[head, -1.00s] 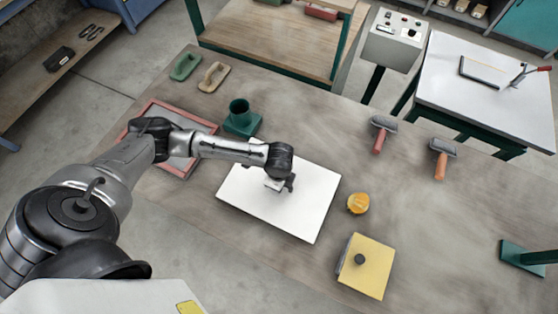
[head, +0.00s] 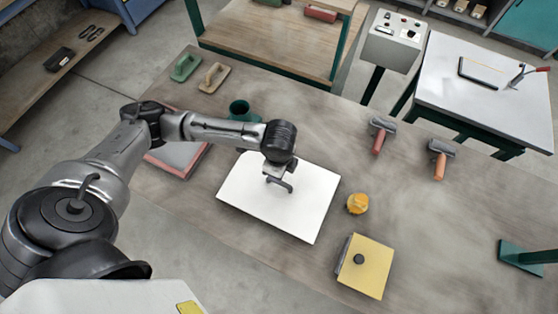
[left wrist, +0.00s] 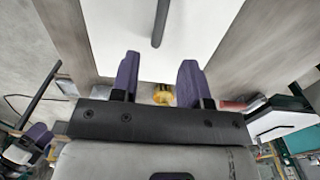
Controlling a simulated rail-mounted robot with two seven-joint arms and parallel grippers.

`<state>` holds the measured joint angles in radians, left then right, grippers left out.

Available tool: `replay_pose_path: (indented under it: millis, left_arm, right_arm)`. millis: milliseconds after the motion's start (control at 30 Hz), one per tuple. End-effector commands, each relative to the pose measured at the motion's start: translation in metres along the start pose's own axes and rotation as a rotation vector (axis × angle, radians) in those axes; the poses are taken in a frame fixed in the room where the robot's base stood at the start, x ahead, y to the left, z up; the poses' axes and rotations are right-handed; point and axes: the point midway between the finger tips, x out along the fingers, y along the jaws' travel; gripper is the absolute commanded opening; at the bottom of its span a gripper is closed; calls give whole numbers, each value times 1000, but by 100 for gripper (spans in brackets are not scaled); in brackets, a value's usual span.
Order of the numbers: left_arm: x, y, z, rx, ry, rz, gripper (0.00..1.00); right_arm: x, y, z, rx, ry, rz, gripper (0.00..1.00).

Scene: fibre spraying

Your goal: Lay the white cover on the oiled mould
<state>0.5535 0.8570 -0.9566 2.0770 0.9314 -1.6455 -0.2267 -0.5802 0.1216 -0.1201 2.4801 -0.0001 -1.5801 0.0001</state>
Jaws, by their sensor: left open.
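The white cover (head: 310,207) lies flat on the table in the middle of the head view. A grey bar-like handle (head: 284,186) shows at its upper middle. In the left wrist view the white cover (left wrist: 112,30) and its grey bar (left wrist: 160,22) show beyond the fingers. My left gripper (head: 277,170) is above the handle, and its purple fingers (left wrist: 158,75) are apart with nothing between them. A red-rimmed grey panel (head: 180,160) lies left of the cover, partly hidden by my arm. I cannot tell whether a mould lies under the cover. My right gripper is out of view.
A green cup (head: 239,110) stands behind my forearm. A yellow round object (head: 357,203) and a yellow plate with a dark knob (head: 373,268) lie right of the cover. Two rollers (head: 439,158) lie farther back. The table's right part is mostly clear.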

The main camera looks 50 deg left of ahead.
Motion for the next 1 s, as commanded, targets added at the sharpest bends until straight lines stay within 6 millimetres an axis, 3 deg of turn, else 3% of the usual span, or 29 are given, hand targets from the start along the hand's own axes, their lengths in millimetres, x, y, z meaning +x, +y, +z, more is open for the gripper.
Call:
replay_pose_path:
  millis: [200, 433, 567, 767, 867, 1000]
  left_arm:
    - [-16, 0, 0, -1, 1, -1, 42]
    - [-12, 10, -10, -2, 28, -2, 42]
    - [0, 36, -36, -29, 117, -13, 42]
    - [11, 84, -69, -221, 308, -48, 42]
    - [15, 102, -68, -375, 369, -66, 42]
    - [22, 122, -46, -610, 391, -97, 42]
  right_arm:
    - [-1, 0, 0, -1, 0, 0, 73]
    - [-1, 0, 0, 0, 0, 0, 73]
    - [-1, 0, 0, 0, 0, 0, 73]
    - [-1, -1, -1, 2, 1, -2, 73]
    - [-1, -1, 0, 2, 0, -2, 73]
    - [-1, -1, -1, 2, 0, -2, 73]
